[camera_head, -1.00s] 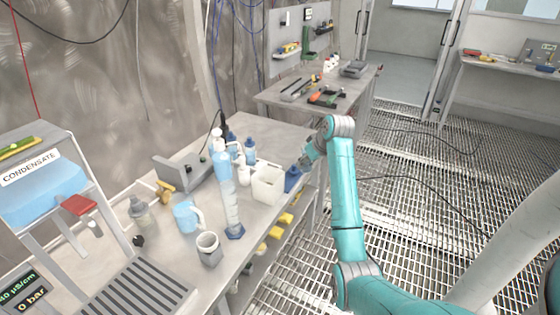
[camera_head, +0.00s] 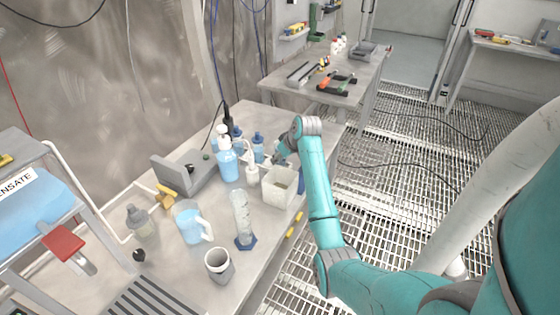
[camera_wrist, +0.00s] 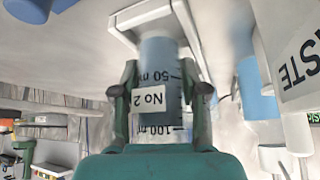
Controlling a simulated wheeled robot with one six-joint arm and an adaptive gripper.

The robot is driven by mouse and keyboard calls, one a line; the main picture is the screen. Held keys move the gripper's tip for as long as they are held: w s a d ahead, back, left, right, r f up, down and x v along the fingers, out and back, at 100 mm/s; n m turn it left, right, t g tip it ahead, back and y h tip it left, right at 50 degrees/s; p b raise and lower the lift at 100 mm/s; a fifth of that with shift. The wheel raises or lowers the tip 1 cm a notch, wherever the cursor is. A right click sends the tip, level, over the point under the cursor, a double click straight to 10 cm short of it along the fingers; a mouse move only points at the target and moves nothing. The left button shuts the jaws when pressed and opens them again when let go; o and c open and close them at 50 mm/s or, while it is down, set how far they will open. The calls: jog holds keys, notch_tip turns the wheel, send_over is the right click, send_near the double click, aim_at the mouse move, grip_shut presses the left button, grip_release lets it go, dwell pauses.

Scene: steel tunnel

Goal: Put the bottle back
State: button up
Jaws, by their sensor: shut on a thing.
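My gripper (camera_wrist: 160,98) is shut on a grey-blue bottle (camera_wrist: 160,65) with volume marks and a white "No 2" label, one finger on each side of it. A pale bracket-like piece (camera_wrist: 150,14) shows at the bottle's far end; I cannot tell whether they touch. In the head view my gripper (camera_head: 284,148) is over the bench, behind the white open bin (camera_head: 279,190), and the held bottle cannot be made out there.
On the bench (camera_head: 190,270) stand a blue wash bottle (camera_head: 227,160), a smaller blue bottle (camera_head: 258,148), a measuring cylinder (camera_head: 243,222), a jug (camera_head: 187,224) and a grey cup (camera_head: 218,264). Objects crowd around my gripper. A second bench (camera_head: 310,92) lies beyond.

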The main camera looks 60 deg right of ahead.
aim_at(281, 163)
jog(key=shift+f, duration=0.85)
jog(key=shift+f, duration=0.25)
jog(key=shift+f, duration=0.15)
jog(key=o, duration=1.3)
jog(key=shift+f, duration=0.3)
jog(key=shift+s, duration=0.1)
jog(key=shift+r, duration=0.15)
jog(key=shift+r, duration=0.35)
jog(key=v, duration=1.2)
jog(key=shift+r, duration=0.25)
